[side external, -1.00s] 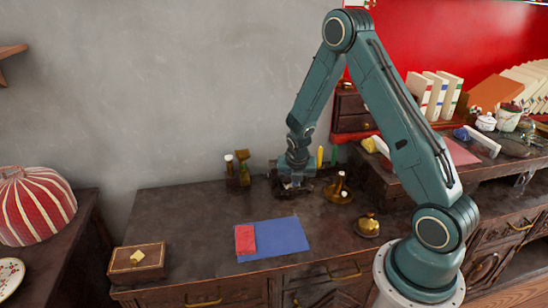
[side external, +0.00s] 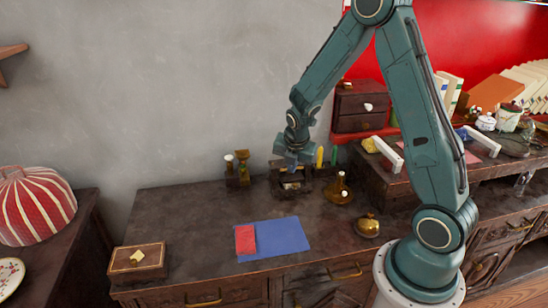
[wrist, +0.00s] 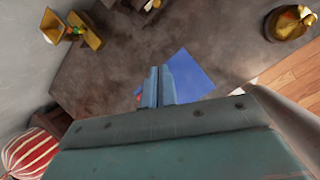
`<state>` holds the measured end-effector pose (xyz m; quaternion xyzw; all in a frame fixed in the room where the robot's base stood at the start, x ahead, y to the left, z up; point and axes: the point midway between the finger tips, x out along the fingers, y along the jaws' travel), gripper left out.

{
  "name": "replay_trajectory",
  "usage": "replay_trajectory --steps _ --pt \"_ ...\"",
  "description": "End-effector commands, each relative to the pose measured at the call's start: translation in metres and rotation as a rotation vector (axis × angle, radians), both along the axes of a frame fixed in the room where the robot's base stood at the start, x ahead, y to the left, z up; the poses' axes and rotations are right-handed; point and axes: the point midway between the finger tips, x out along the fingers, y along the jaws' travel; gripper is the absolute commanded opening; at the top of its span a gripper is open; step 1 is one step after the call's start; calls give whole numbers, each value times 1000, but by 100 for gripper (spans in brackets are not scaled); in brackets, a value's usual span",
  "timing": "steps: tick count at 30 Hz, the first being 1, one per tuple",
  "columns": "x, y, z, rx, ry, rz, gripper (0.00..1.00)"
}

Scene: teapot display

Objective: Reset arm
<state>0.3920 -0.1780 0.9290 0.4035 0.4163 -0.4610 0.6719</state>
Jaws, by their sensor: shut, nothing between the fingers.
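My gripper (side external: 290,172) is at the back of the dark desk, just above a small dark open holder (side external: 291,186) near the wall. In the wrist view my gripper (wrist: 161,72) has its two fingers together with nothing between them. The arm reaches over from its base at the right front. The holder's inside is partly hidden by the gripper in the side view.
A blue sheet (side external: 280,236) with a red booklet (side external: 245,239) lies mid-desk. A brass bell-like piece (side external: 367,226) and a brass holder (side external: 340,190) stand right. A wooden box (side external: 138,261) is front left.

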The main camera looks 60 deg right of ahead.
Motion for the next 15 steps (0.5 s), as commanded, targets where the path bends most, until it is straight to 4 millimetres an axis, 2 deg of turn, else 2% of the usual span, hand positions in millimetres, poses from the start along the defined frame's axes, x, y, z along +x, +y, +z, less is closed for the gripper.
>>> replay_trajectory --steps 1,3,15 --pt "-1 7 14 19 -30 -47 0" --pt "-4 16 31 50 -67 -122 0" --pt "-36 70 112 250 -247 -538 0"
